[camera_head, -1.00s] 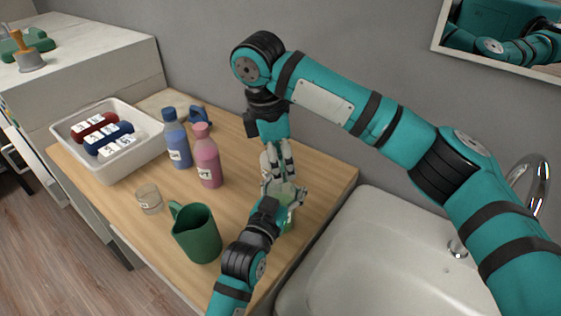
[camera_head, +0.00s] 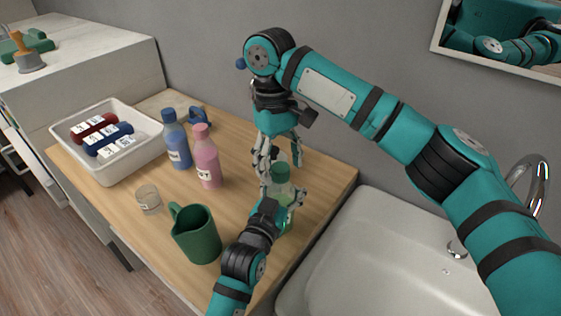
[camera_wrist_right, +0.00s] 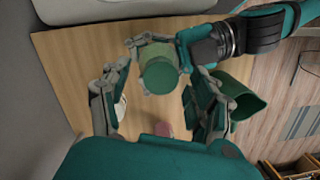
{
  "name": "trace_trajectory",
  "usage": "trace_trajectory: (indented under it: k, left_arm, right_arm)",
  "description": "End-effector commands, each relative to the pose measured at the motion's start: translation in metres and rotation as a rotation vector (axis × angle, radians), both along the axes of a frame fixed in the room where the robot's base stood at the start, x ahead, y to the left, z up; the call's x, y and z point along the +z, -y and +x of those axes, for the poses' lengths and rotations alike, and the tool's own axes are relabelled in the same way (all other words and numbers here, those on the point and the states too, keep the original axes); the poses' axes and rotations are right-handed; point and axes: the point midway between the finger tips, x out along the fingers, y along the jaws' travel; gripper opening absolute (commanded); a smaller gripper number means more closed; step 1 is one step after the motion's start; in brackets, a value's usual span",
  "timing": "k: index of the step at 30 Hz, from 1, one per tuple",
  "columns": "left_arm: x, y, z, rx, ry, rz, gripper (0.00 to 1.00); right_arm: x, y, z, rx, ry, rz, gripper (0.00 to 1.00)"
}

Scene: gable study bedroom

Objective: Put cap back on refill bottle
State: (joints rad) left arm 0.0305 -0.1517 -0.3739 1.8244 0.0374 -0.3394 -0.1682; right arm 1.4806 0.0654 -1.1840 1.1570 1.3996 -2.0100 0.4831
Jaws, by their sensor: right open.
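The refill bottle (camera_head: 285,218) is pale green and translucent, standing near the table's right edge. Its green cap (camera_head: 281,173) sits on top of the bottle, looking level; whether it is threaded tight I cannot tell. The cap also shows from above in the right wrist view (camera_wrist_right: 160,75). My left gripper (camera_head: 283,196) comes from the front, its fingers closed around the bottle's upper body. My right gripper (camera_head: 279,160) is open and empty, just above and behind the cap, with its fingers apart from it. The bottle's lower part is partly hidden by my left gripper.
A green jug (camera_head: 198,240), a clear glass (camera_head: 148,200), a pink bottle (camera_head: 207,165) and a blue bottle (camera_head: 177,146) stand to the left. A white tray (camera_head: 147,157) holds labelled rolls. A sink (camera_head: 350,265) lies right. Bare wood (camera_head: 235,200) separates jug and bottles.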

Motion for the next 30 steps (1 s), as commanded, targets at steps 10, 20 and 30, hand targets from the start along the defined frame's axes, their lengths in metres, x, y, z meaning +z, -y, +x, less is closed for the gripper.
trace_trajectory:
  k: [10,20,30]
  left_arm:
    - [-0.001,0.000,0.000,0.000,-0.003,0.001,0.00]
    - [-0.001,0.000,0.000,0.000,-0.003,0.001,0.00]
    - [-0.001,0.000,0.000,0.000,-0.003,0.001,0.00]
  right_arm:
    - [0.020,-0.002,0.003,0.000,0.004,-0.001,0.62]
    - [0.089,-0.007,0.012,-0.001,0.005,-0.002,0.62]
    - [0.118,-0.009,0.015,-0.001,0.000,0.000,0.62]
